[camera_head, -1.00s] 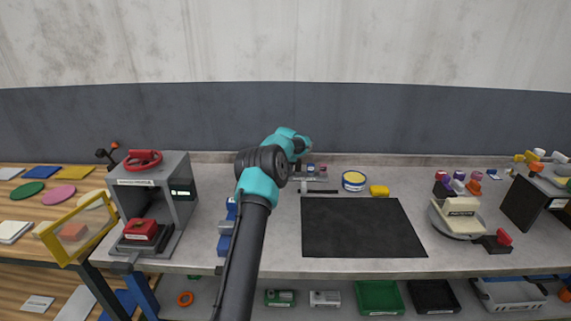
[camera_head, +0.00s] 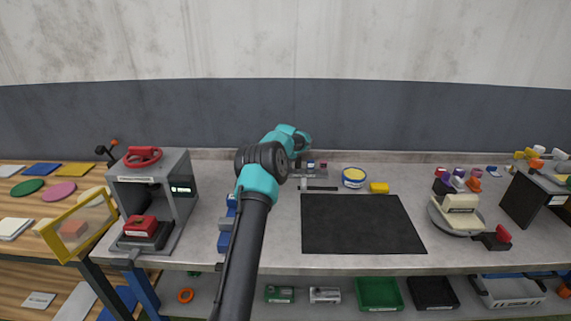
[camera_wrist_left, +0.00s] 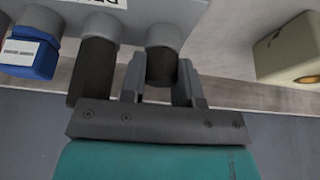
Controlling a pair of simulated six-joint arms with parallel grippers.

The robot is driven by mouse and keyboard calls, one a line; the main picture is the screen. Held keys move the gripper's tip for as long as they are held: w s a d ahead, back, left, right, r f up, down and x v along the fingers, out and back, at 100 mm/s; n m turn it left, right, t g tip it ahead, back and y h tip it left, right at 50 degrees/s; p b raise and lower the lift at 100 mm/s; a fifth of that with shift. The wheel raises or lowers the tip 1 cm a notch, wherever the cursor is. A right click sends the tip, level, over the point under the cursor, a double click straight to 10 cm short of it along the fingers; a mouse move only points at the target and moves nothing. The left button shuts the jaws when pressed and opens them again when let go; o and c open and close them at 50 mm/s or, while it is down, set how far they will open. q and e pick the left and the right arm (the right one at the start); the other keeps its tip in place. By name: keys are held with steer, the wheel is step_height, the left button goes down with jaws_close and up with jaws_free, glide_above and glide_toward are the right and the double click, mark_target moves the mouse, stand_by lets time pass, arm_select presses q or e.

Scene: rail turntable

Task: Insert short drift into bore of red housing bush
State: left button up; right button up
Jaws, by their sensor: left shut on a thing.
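In the left wrist view, my left gripper (camera_wrist_left: 160,82) is shut on a dark cylinder with a grey collar, which looks like the short drift (camera_wrist_left: 162,66). The drift still sits at a pale labelled rack (camera_wrist_left: 135,8). A longer dark drift (camera_wrist_left: 92,70) is beside it, outside the fingers. In the head view, my left arm's teal wrist hides the gripper and the drift. A red block, likely the red housing bush (camera_head: 140,226), sits on a black base inside the grey press (camera_head: 176,163). Its bore is too small to make out. My right gripper is not in view.
A blue labelled piece (camera_wrist_left: 30,55) and a cream block with a round hole (camera_wrist_left: 290,50) flank the drifts. The yellow guard frame (camera_head: 58,243) stands left of the press. A black mat (camera_head: 362,224) lies clear right of my arm. A yellow-topped tin (camera_head: 353,177) stands behind it.

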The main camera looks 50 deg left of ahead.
arm_select(q)
steer(key=shift+r, duration=0.8)
stand_by(0.6)
steer(key=shift+r, duration=2.9)
steer(key=shift+r, duration=0.1)
step_height(320, 180, up, 5)
steer(key=shift+f, duration=0.1)
